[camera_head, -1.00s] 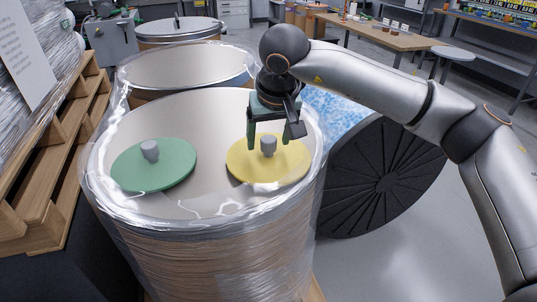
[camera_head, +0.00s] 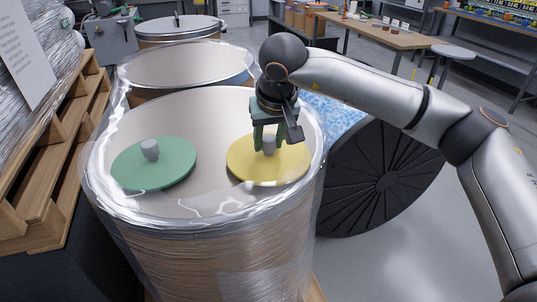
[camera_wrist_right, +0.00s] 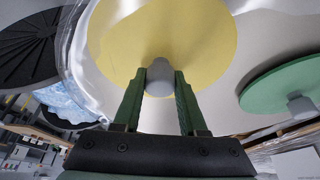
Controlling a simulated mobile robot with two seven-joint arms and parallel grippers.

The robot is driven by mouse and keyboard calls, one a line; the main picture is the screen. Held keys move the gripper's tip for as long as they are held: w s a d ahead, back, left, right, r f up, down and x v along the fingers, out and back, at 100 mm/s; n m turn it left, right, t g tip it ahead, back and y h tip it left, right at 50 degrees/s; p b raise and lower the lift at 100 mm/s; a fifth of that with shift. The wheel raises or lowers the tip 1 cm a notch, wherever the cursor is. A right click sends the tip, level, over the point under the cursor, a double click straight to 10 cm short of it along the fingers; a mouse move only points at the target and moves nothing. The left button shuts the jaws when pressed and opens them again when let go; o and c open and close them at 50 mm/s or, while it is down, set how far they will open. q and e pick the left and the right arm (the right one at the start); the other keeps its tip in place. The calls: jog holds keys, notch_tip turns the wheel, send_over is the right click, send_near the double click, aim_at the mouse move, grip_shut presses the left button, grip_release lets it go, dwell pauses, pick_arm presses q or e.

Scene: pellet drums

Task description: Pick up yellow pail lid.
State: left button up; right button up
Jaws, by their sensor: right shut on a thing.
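The yellow pail lid (camera_head: 250,171) is a flat disc with a grey knob (camera_head: 269,144) at its middle. It lies on the top of the front wrapped drum, on the right side. My right gripper (camera_head: 269,149) points down over it, its green fingers shut on the knob from both sides. In the right wrist view the fingertips (camera_wrist_right: 160,78) flank the grey knob, with the yellow lid (camera_wrist_right: 205,40) behind. The lid appears to rest flat on the drum top. My left gripper is not in view.
A green lid (camera_head: 160,170) with a grey knob lies left of the yellow one on the same drum (camera_head: 210,205). More drums (camera_head: 185,68) stand behind. A wooden pallet (camera_head: 45,190) is at the left. A black ribbed disc (camera_head: 385,180) leans at the right.

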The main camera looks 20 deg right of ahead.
grip_shut()
jog(key=shift+r, duration=0.15)
jog(key=shift+r, duration=0.6)
jog(key=s+d+r+b, duration=0.1)
jog(key=s+d+r, duration=0.3)
jog(key=s+r, duration=0.7)
jog(key=shift+s+r+b, duration=0.25)
jog(key=shift+s+b, duration=0.15)
jog(key=shift+s, duration=0.8)
